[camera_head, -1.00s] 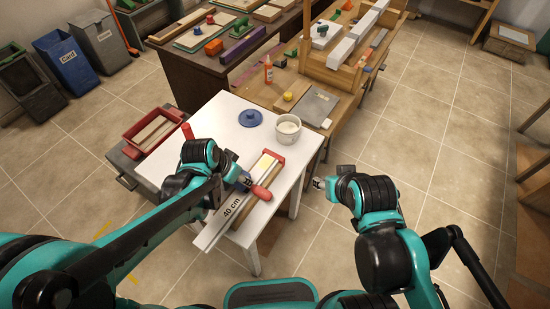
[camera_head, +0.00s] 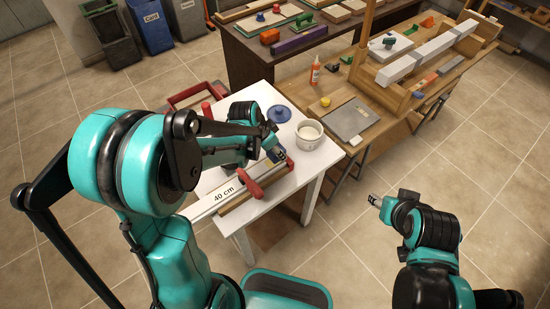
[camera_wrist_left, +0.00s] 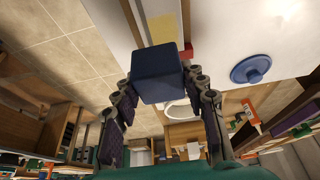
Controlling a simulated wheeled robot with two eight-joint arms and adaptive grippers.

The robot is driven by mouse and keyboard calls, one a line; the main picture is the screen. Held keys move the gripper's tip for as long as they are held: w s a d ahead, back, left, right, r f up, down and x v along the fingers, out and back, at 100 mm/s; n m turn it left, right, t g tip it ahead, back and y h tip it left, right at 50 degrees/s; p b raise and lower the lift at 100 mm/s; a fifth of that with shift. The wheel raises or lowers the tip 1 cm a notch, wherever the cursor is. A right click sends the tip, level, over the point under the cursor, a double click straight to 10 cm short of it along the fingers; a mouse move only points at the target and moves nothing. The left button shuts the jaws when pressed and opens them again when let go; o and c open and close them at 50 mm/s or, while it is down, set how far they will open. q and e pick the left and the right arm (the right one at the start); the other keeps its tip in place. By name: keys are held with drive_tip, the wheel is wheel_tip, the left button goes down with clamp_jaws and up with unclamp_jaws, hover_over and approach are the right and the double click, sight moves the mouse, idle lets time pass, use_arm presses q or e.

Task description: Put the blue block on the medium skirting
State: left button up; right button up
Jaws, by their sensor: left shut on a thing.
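The blue block (camera_wrist_left: 157,72) is held between the fingers of my left gripper (camera_wrist_left: 160,85) in the left wrist view. In the head view my left gripper (camera_head: 275,155) is over the far end of the long white skirting marked 40 cm (camera_head: 207,203), with the block small and partly hidden by the gripper. The skirting lies along the front of the white table, beside a wooden tool with red parts (camera_head: 252,189). I cannot tell whether the block touches anything below. My right gripper (camera_head: 376,201) is off the table to the right; its finger opening is too small to judge.
A white bucket (camera_head: 309,137) and a blue lid (camera_head: 279,114) stand on the white table (camera_head: 262,92) behind my left gripper. A wooden workbench (camera_head: 393,118) with a grey board (camera_head: 350,119) and an orange bottle (camera_head: 314,72) adjoins it. Open floor lies right of the table.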

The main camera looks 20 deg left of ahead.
sight(274, 156)
use_arm(q)
drive_tip(key=shift+w+a+f, duration=0.35)
drive_tip(key=shift+a+f, duration=0.05)
drive_tip(key=shift+a, duration=0.15)
wheel_tip(274, 156, down, 3)
drive_tip(key=shift+f+b, duration=0.2)
drive_tip(key=shift+b, duration=0.65)
drive_tip(key=shift+f, duration=0.2)
drive_tip(key=shift+f, duration=0.2)
drive_tip(key=o, duration=1.2)
drive_tip(key=shift+c, duration=0.2)
drive_tip(key=shift+r, duration=0.15)
